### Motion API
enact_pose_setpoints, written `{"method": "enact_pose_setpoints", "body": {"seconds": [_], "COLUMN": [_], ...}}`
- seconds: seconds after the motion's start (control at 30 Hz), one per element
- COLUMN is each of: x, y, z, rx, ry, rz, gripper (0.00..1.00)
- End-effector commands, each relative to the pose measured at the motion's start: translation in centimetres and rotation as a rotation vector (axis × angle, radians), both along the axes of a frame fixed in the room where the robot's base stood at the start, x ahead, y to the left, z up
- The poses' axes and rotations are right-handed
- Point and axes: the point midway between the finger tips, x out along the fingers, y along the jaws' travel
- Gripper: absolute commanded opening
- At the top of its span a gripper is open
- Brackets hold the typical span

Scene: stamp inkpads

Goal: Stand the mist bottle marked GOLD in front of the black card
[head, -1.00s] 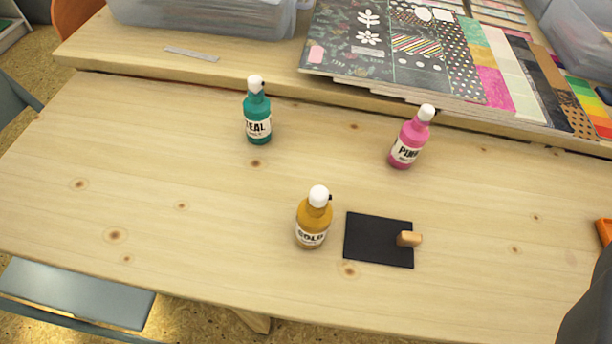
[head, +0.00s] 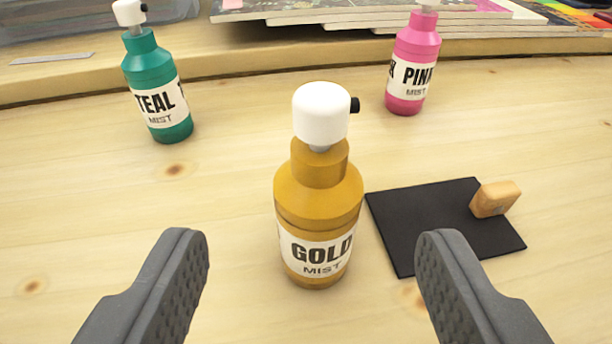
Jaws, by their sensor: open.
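The GOLD mist bottle (head: 318,205) is amber with a white cap and stands upright on the wooden table, left of the black card. The black card (head: 425,225) lies flat, with a small wooden block (head: 495,199) at its right side. My gripper (head: 312,250) is open and empty, one finger to each side of the bottle in the picture and nearer to the camera. The fingers do not touch the bottle.
The TEAL bottle (head: 157,90) stands upright at the back left. The PINK bottle (head: 412,65) stands upright at the back right. Behind them is a raised shelf (head: 270,55) with stacked papers and a clear bin. The table to the left is clear.

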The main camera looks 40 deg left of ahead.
Motion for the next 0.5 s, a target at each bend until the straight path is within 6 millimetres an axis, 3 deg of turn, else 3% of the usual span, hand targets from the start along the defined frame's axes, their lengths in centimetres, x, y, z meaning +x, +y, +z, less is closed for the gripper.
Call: {"method": "enact_pose_setpoints", "body": {"seconds": [0.5], "x": [3.2], "y": [2.3], "z": [-1.7], "rx": [-0.001], "ry": [-0.001], "rz": [-0.001], "gripper": [0.59]}}
